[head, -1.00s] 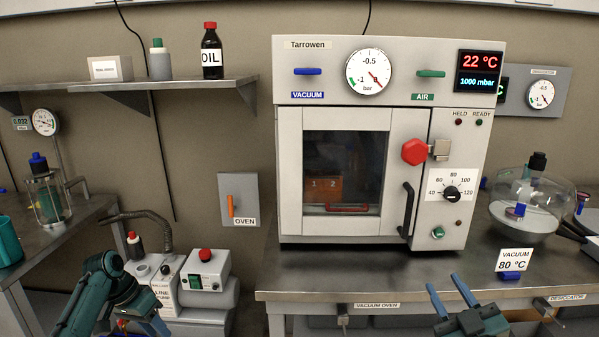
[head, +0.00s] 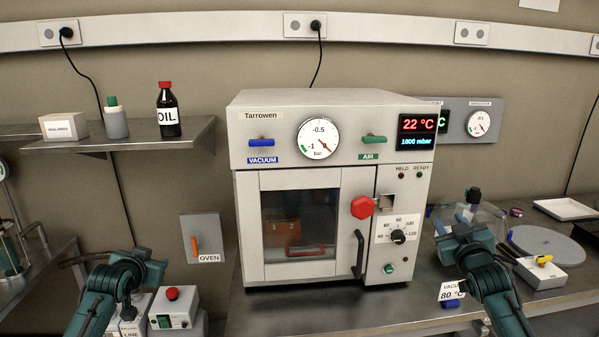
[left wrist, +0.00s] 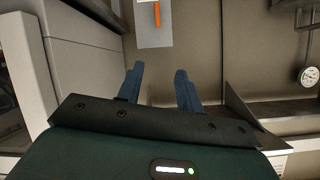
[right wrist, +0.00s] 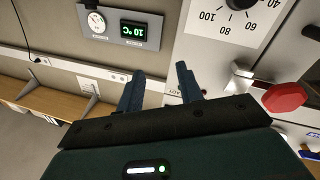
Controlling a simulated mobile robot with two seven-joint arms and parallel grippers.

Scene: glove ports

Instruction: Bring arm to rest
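My right arm is raised at the right of the head view, in front of the glass desiccator. Its gripper (head: 451,222) is to the right of the vacuum oven's dial. In the right wrist view the gripper's blue fingers (right wrist: 160,82) stand apart with nothing between them. My left arm is low at the left of the head view, with its gripper (head: 143,262) below the shelf. In the left wrist view its fingers (left wrist: 158,88) are apart and empty. An orange-handled switch plate is beyond them.
The vacuum oven (head: 345,130) stands on the steel bench with its door shut. The glass desiccator (head: 487,215) is partly hidden behind my right gripper. The "80 °C" card (head: 451,291) is close to my right arm. A shelf (head: 150,140) holds bottles. A pump (head: 173,310) is beside my left arm.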

